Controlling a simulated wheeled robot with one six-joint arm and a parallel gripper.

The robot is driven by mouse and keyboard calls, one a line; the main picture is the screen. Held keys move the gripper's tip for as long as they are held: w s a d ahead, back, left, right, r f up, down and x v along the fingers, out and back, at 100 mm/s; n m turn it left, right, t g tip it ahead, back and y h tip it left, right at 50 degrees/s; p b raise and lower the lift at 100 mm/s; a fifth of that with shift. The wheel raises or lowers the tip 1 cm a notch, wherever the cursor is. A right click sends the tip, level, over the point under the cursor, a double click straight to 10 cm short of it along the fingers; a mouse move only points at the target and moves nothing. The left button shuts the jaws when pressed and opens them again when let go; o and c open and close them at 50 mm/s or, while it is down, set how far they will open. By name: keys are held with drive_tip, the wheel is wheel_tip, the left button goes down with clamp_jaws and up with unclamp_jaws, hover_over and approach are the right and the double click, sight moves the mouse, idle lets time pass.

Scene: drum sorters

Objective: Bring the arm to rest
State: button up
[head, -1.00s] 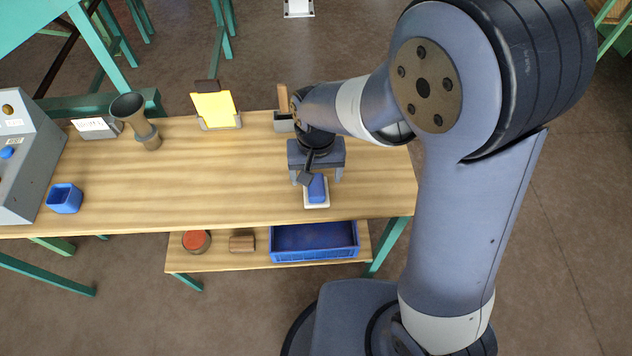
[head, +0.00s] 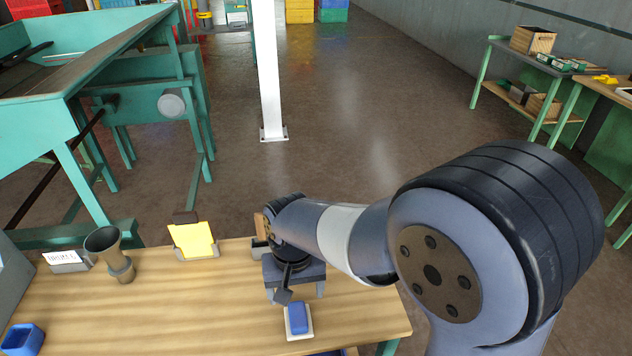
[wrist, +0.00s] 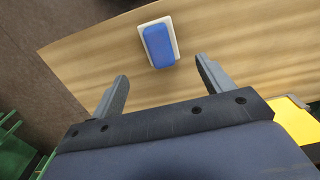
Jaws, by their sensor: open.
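My gripper (head: 296,290) is over the wooden workbench (head: 180,300), near its right end. In the wrist view its two fingers (wrist: 160,82) are spread apart with nothing between them. A blue block-like item (head: 298,318) lies on a small white plate (head: 300,334) on the bench, just in front of the gripper. The blue item also shows in the wrist view (wrist: 159,46), beyond the fingertips and apart from them. My arm reaches in from the right.
A grey-brown funnel-topped cup (head: 118,256), a yellow card in a holder (head: 194,240), a labelled stand (head: 66,260) and a blue cup (head: 22,340) stand on the bench. A green machine (head: 90,100) is behind at left. A white post (head: 268,70) rises from open floor.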

sight(298, 314)
wheel_tip(298, 314, down, 11)
drive_tip(key=shift+s+r, duration=0.1)
drive_tip(key=shift+r, duration=1.05)
drive_tip(key=shift+f, duration=0.1)
